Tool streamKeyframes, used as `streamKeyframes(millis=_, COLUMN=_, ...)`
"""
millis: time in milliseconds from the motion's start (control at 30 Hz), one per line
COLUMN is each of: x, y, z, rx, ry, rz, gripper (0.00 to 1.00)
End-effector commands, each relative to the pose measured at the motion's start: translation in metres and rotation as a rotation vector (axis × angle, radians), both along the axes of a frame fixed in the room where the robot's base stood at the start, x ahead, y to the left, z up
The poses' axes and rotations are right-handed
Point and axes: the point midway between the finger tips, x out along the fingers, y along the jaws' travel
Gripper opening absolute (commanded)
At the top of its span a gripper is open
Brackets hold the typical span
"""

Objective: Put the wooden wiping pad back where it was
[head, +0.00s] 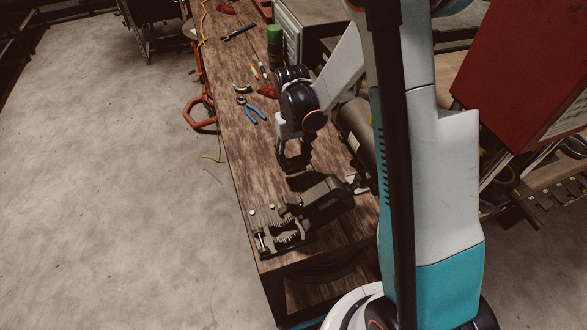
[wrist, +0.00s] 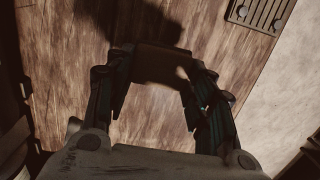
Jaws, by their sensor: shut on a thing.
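The wooden wiping pad (wrist: 165,58) shows in the wrist view as a plain brown block between my fingertips. My gripper (wrist: 158,72) is shut on it, with one finger at each side. In the head view my gripper (head: 293,158) points down over the wooden workbench (head: 241,140), just behind the metal hose crimper (head: 318,207). The pad is too dark to make out there. I cannot tell whether it touches the bench top.
The crimper fills the bench's near end; its plate (wrist: 258,12) shows at the wrist view's top right. Blue-handled pliers (head: 252,111), a hammer (head: 238,32) and screwdrivers (head: 257,72) lie farther back. Bare wood lies left of my gripper. A red cabinet (head: 525,75) stands right.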

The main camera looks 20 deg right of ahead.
Motion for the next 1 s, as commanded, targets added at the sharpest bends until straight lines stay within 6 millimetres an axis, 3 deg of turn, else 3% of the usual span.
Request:
streamKeyframes(millis=267, x=0.0, y=0.0, z=-0.022, rx=0.0, ry=0.0, rz=0.0, gripper=0.13)
streamKeyframes(millis=500, x=0.0, y=0.0, z=-0.052, rx=0.0, ry=0.0, rz=0.0, gripper=0.13)
streamKeyframes(millis=900, x=0.0, y=0.0, z=-0.057, rx=0.0, ry=0.0, rz=0.0, gripper=0.13)
streamKeyframes(millis=933, x=0.0, y=0.0, z=-0.057, rx=0.0, ry=0.0, rz=0.0, gripper=0.54)
streamKeyframes(millis=1000, x=0.0, y=0.0, z=-0.056, rx=0.0, ry=0.0, rz=0.0, gripper=0.69)
